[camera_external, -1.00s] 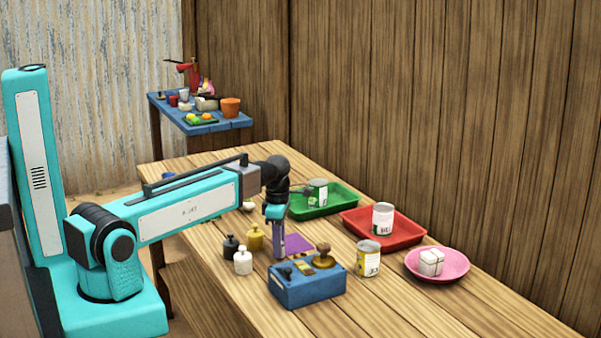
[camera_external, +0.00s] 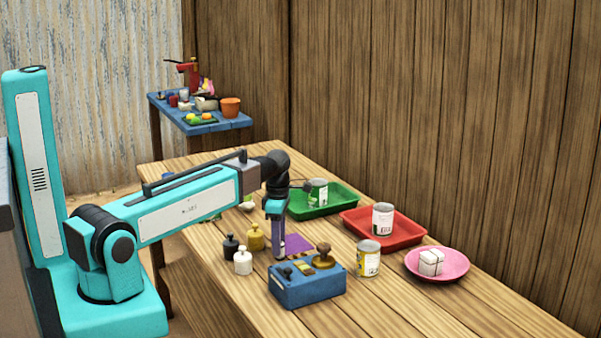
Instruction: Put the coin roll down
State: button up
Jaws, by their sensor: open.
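My gripper (camera_external: 278,250) points straight down, low over the table, between a yellow bottle-shaped weight (camera_external: 255,237) and a purple mat (camera_external: 299,243). It is just behind a blue box (camera_external: 307,289). Its fingertips are small in this view and partly overlap the box's back edge. I cannot clearly make out a coin roll; it may be hidden by the gripper or the box. I cannot tell whether anything touches the fingers.
A black weight (camera_external: 231,246) and a white weight (camera_external: 243,262) stand left of the gripper. A can (camera_external: 368,259) stands right of the box. Behind are a green tray (camera_external: 340,204), a red tray (camera_external: 405,237) and a pink plate (camera_external: 455,268). The table's front right is clear.

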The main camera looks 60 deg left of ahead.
notch_tip(320, 180, up, 10)
jog(key=b, duration=0.2)
jog(key=shift+r, duration=0.25)
dwell(0.4)
jog(key=shift+f, duration=0.2)
dwell(0.6)
jog(key=shift+f+p, duration=0.75)
jog(key=shift+f, duration=3)
jog(key=shift+r, duration=0.15)
notch_tip(320, 180, up, 6)
jog(key=b, duration=0.1)
jog(key=shift+f+p, duration=0.7)
jog(key=shift+f, duration=3.4)
